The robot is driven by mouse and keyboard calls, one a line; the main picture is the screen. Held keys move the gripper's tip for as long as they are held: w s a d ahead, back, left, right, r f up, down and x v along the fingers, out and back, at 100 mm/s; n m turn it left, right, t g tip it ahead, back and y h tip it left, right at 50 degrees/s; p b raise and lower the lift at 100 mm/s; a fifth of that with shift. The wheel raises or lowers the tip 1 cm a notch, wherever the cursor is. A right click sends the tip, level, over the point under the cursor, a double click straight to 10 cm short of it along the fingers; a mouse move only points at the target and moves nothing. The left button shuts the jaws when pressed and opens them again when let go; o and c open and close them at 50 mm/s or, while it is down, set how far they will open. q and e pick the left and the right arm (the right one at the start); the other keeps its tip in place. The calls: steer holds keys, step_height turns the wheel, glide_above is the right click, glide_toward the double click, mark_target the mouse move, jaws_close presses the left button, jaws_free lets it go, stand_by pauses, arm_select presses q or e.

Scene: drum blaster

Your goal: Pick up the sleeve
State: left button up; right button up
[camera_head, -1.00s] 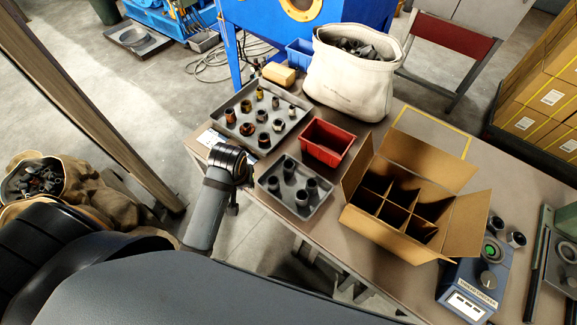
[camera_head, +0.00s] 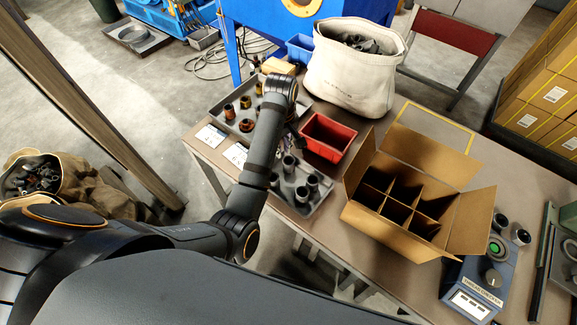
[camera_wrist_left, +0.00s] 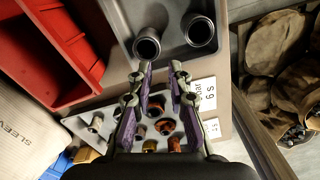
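Several dark hollow cylinders, which look like the sleeves, stand upright in a small grey tray (camera_head: 329,186). One sleeve (camera_head: 312,183) is at its right side. Two sleeves show in the left wrist view, one at left (camera_wrist_left: 147,45) and one at right (camera_wrist_left: 200,32). My left gripper (camera_wrist_left: 161,66) is open, with nothing between its fingers; its tips point toward the small tray and appear just short of the left sleeve. In the head view my left arm hides most of the gripper and part of both trays. My right gripper is not in view.
A larger grey tray (camera_head: 214,112) holds copper and brass fittings. A red bin (camera_head: 326,139), an open divided carton (camera_head: 390,238) and a white bag (camera_head: 350,85) stand close by. A blue device (camera_head: 474,282) is at the right. Table space in front of the carton is clear.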

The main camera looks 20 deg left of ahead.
arm_select(q)
step_height(320, 180, down, 4)
steer(key=b, duration=0.2)
steer(key=shift+w+b, duration=0.1)
steer(key=shift+b, duration=0.2)
steer(key=shift+d+f, duration=0.15)
steer(key=shift+f, duration=1.1)
steer(key=shift+d+f, duration=0.1)
steer(key=shift+f, duration=1.1)
jaws_close()
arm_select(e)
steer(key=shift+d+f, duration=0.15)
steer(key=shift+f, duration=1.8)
